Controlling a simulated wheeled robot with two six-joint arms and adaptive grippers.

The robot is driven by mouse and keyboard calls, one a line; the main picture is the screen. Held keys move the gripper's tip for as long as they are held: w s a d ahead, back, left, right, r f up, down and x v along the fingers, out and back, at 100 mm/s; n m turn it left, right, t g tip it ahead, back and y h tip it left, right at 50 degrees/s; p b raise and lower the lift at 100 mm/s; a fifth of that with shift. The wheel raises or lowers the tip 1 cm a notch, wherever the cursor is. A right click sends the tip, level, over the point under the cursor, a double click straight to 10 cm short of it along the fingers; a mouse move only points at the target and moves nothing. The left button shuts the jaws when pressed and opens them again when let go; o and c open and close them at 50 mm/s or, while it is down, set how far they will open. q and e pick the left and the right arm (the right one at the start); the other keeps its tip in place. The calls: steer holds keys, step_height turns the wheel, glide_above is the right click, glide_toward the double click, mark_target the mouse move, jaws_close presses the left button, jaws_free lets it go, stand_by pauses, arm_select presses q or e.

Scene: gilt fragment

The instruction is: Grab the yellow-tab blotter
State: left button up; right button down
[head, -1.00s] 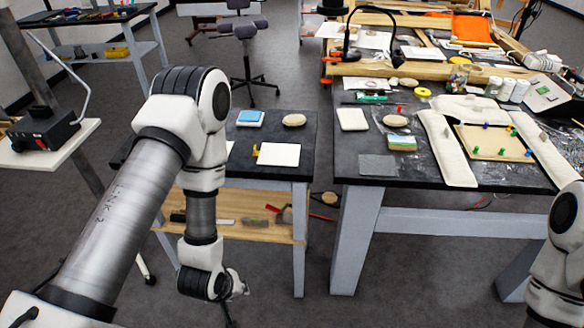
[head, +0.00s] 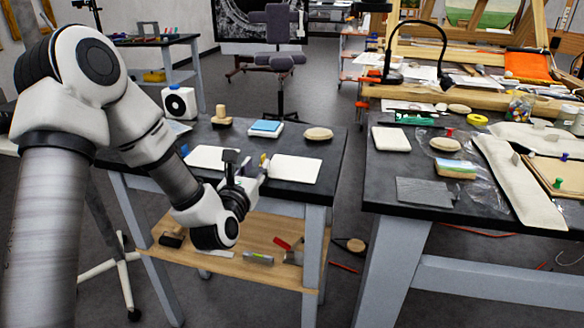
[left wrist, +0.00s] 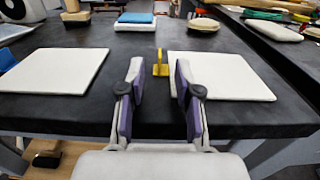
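The yellow-tab blotter is a flat white square (left wrist: 220,77) on the small dark table. Its upright yellow tab (left wrist: 160,63) stands at its left edge. In the head view the blotter (head: 297,169) lies just right of my left gripper (head: 247,168), with the yellow tab (head: 264,160) close to the fingers. In the left wrist view my left gripper (left wrist: 159,78) is open and empty. The tab shows in the gap between its fingers, a little beyond the tips. My right gripper is out of view.
Another white square (left wrist: 55,72) lies left of the gripper. Behind stand a blue-topped block (left wrist: 135,20), a wooden stamp-like piece (head: 221,116) and a tan oval (head: 318,133). The larger table (head: 385,170) at right is crowded.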

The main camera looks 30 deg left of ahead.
mark_target(262, 158)
arm_select(q)
steer(key=x, duration=0.4)
steer(key=shift+w, duration=0.25)
steer(key=shift+s+r, duration=0.1)
jaws_close()
